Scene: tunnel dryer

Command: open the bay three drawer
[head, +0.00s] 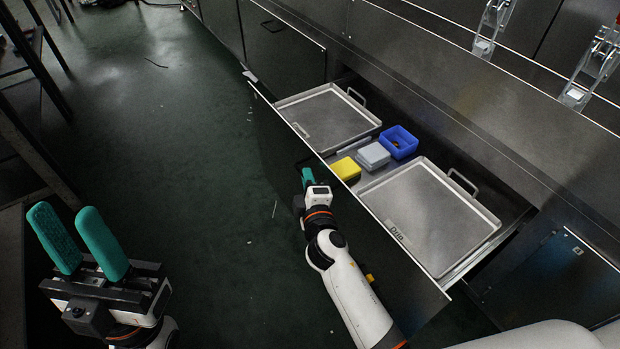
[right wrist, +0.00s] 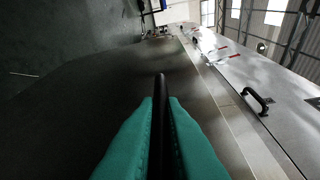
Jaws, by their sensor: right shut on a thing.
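The open drawer (head: 275,140) is pulled well out from the steel cabinet, its dark front panel facing the floor. I cannot read a bay number on it. My right gripper (head: 308,177) is at the middle of the drawer front. In the right wrist view its green fingers (right wrist: 161,110) are shut on the black bar handle (right wrist: 160,84). In the head view the handle is mostly hidden by the gripper. My left gripper (head: 66,215) is open and empty over the floor at the lower left, apart from the drawer.
Inside the drawer are two metal trays (head: 322,118) (head: 428,218), a yellow box (head: 345,169), a grey box (head: 373,156) and a blue bin (head: 398,142). A closed drawer front (head: 285,50) adjoins it. Dark floor (head: 185,150) is clear to the left; a dark frame stands at the left edge.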

